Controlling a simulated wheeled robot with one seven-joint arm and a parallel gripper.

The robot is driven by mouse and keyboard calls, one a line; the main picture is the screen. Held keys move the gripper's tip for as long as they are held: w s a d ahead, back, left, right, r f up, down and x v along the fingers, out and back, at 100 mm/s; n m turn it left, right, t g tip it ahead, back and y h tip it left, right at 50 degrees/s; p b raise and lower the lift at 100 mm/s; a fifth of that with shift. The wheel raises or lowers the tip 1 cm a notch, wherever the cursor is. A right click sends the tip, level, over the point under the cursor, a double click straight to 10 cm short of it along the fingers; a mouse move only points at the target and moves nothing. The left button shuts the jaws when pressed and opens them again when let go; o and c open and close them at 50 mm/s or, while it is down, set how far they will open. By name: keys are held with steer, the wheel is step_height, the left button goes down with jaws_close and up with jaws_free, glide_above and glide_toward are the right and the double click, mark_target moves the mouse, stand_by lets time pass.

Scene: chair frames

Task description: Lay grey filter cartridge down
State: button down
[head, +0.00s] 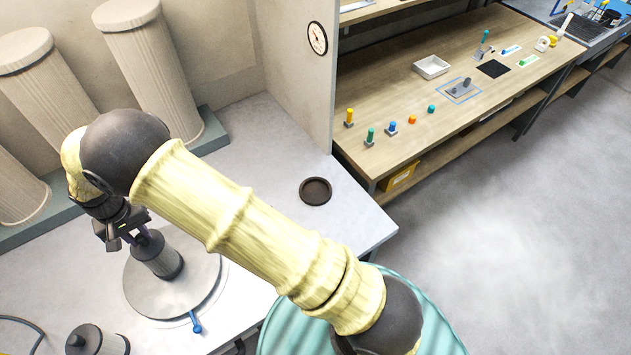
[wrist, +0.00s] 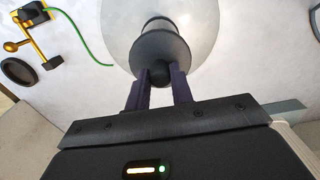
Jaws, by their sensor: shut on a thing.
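A grey filter cartridge (head: 162,258), a short cylinder with a darker flange and a knob on top, is upright over a round grey plate (head: 190,290) on the bench. My gripper (head: 138,236) is above it and shut on its knob. In the wrist view the two dark fingers (wrist: 160,88) close around the black knob, with the cartridge's flange (wrist: 160,47) just beyond and the pale plate (wrist: 208,25) behind. I cannot tell whether the cartridge's base touches the plate. A blue handle (head: 196,323) sticks out at the plate's front edge.
Another dark-topped cylinder with a knob (head: 95,341) stands at the lower left. A dark round dish (head: 315,191) lies on the bench to the right. Large ribbed columns (head: 150,65) stand behind. Open bench (head: 262,150) lies between the columns and the dish.

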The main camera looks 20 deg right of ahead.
steer(key=shift+f+b, duration=0.6)
steer(key=shift+f, duration=0.35)
steer(key=c, duration=1.1)
jaws_free()
steer(key=shift+c, duration=0.2)
step_height(320, 180, up, 17)
steer(key=b, duration=0.4)
steer(key=shift+r+b, duration=0.2)
steer(key=shift+b, duration=0.2)
